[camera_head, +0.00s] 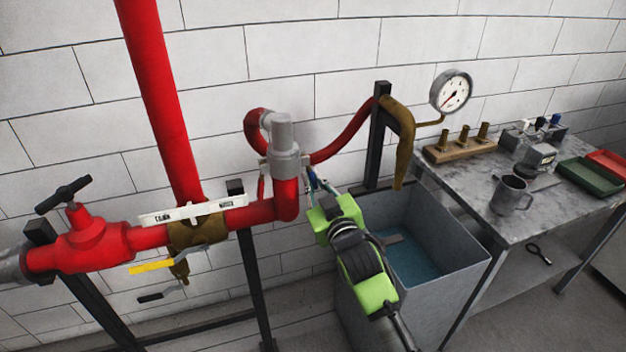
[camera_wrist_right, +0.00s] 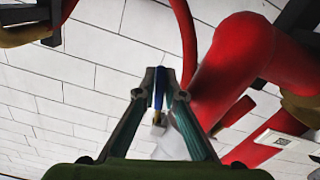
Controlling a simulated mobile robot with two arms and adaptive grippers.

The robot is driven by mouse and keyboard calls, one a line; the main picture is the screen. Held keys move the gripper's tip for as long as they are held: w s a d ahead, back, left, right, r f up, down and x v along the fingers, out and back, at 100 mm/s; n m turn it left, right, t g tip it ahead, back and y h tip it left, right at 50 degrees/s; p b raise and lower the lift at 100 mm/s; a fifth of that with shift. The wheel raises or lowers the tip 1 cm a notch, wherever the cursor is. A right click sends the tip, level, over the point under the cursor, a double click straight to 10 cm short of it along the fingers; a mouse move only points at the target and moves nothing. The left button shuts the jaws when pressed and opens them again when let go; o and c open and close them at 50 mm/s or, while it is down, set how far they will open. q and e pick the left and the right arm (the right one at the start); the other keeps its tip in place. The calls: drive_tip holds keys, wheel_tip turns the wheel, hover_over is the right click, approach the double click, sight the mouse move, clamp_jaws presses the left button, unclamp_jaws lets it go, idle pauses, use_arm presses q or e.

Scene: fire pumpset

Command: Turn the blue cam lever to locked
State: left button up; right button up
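The blue cam lever (camera_wrist_right: 158,88) shows in the right wrist view, standing upright in the picture between my right fingertips. In the head view a little of the blue lever (camera_head: 312,178) shows by the grey coupling (camera_head: 283,150) at the end of the red pipe. My right gripper (camera_head: 316,187), with its green body, reaches up to it from below right. In the wrist view the fingers (camera_wrist_right: 159,80) have come together around the lever, one on each side, seemingly touching it. The fingers and coupling partly hide the lever's lower end. My left gripper is not in view.
A red pipe with a valve (camera_head: 85,240) runs along the left. A yellow lever (camera_head: 152,266) hangs below it. A grey water tank (camera_head: 445,250) stands right of my arm. A table (camera_head: 455,185) holds a mug (camera_head: 511,195) and trays. A gauge (camera_head: 452,92) is above.

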drive_tip(key=shift+o, duration=1.2)
drive_tip(key=shift+s, duration=0.1)
drive_tip(key=v, duration=1.2)
